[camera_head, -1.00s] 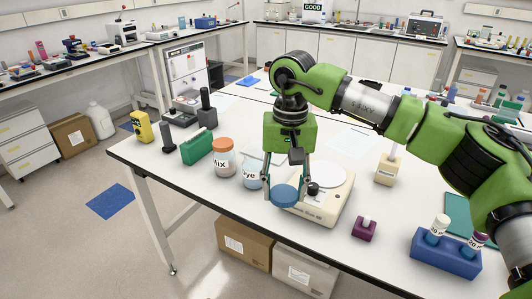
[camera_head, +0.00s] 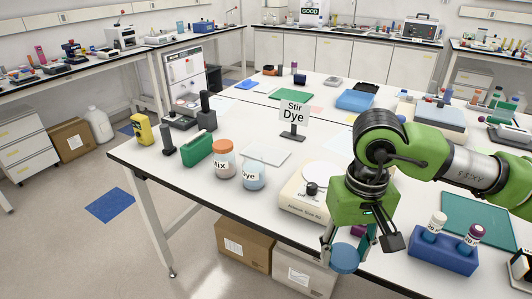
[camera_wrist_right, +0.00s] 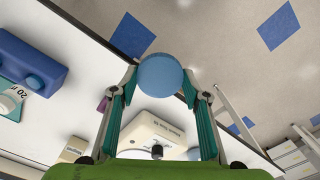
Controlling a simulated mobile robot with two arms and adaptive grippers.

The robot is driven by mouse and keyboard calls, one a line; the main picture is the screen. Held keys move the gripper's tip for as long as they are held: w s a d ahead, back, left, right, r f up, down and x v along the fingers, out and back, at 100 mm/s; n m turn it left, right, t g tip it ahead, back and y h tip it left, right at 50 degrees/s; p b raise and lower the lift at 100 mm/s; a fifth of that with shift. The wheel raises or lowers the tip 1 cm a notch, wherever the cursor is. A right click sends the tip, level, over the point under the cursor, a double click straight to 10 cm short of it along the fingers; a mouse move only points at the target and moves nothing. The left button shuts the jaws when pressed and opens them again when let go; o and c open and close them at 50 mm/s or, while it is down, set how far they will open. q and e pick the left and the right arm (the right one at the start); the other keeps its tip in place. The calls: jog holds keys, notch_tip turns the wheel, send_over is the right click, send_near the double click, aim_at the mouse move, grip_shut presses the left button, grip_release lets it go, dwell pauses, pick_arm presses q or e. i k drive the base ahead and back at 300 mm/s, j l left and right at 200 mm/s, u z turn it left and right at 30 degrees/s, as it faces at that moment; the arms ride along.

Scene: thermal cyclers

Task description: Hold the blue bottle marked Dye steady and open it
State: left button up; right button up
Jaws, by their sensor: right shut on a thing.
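The jar marked Dye (camera_head: 252,177) stands upright on the white table near its front edge. It has pale blue contents and no lid on its top. My right gripper (camera_head: 348,250) is shut on a round blue lid (camera_head: 344,259), well to the right of the jar and near the table's front edge. In the right wrist view the lid (camera_wrist_right: 160,76) sits between the two fingertips, over the table edge and floor. My left gripper is in neither view.
A jar marked Mix (camera_head: 222,160) with an orange lid stands just left of the Dye jar. A cream balance (camera_head: 303,198) stands between the Dye jar and my right gripper. A blue rack (camera_head: 443,252) is to the gripper's right. A "Stir Dye" sign (camera_head: 294,114) stands behind.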

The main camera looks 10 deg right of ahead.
aim_at(254, 166)
jog(key=i+j+z, duration=0.3)
jog(key=i+j, duration=0.15)
jog(key=j, duration=0.2)
jog(key=i+j+z, duration=0.1)
jog(key=j, duration=0.3)
jog(key=i+j+z, duration=0.15)
jog(key=i+j, duration=0.15)
